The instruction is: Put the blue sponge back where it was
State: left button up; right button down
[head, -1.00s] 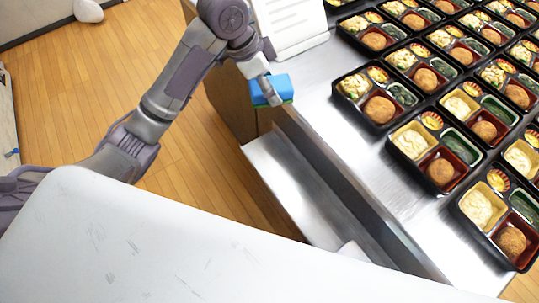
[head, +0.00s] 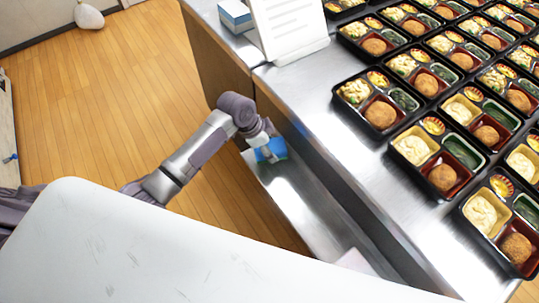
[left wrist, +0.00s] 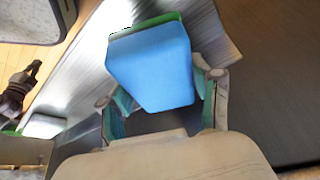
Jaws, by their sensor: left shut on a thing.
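The blue sponge (head: 275,150), with a green layer, is held in my left gripper (head: 266,146) over the far end of the low metal shelf (head: 290,195) beside the counter. In the left wrist view the sponge (left wrist: 152,65) fills the space between the two fingers (left wrist: 160,105), its green side facing away. Whether the sponge touches the shelf is unclear. A dark shape at the left of the wrist view looks like my right gripper (left wrist: 20,88); its jaws are too small to read.
The steel counter (head: 345,150) stands to the right, higher than the shelf, with rows of filled bento trays (head: 380,112). A white sheet on a stand (head: 290,28) and a blue-and-white box (head: 235,15) are at the back. A whitish thing (head: 352,260) lies on the near shelf.

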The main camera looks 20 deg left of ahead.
pick_arm(q)
jog(key=shift+f, duration=2.3)
jog(key=shift+f, duration=0.15)
jog(key=o, duration=1.1)
jog(key=v, duration=1.2)
jog(key=shift+p, duration=0.35)
